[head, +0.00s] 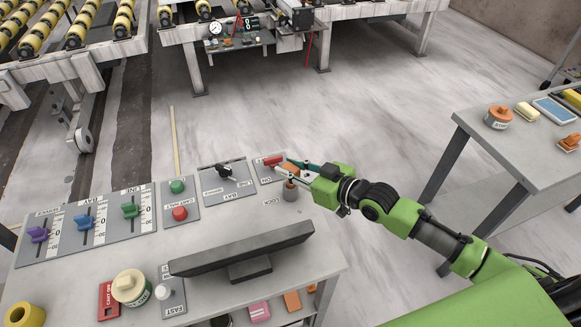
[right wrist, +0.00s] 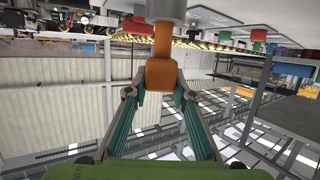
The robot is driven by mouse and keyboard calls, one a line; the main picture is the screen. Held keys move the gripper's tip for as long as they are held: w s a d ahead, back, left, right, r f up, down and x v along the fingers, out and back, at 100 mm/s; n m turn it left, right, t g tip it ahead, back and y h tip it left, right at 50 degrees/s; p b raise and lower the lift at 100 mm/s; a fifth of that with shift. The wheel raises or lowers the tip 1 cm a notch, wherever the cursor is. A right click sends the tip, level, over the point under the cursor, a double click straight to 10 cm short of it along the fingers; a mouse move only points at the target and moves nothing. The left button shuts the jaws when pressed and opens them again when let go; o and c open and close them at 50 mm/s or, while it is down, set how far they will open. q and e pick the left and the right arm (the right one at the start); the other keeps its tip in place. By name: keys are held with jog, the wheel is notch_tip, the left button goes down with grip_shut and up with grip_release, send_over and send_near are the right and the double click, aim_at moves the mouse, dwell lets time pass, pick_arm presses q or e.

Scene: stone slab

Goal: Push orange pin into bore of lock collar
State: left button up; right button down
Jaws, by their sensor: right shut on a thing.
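The orange pin (right wrist: 160,75) is held between the fingertips of my right gripper (right wrist: 160,72), which is shut on its wide end. In the right wrist view the pin's narrower part runs to the grey lock collar (right wrist: 166,8) and meets its edge; how deep it sits in the bore cannot be told. The pin is mostly hidden there by the fingers. My left gripper is not in view.
A red switch (head: 273,160) sits on a panel right behind the gripper. A black rotary knob (head: 225,171) lies left of it, with red and green buttons further left. A dark monitor (head: 242,250) stands in front of the collar. A side table (head: 520,150) is at right.

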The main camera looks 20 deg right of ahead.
jog(key=shift+f+b, duration=1.4)
jog(key=shift+f, duration=0.4)
jog(key=c, duration=1.6)
grip_release()
jog(key=shift+c, duration=0.2)
jog(key=shift+s, duration=0.1)
jog(key=v, duration=1.2)
jog(key=shift+d, duration=0.1)
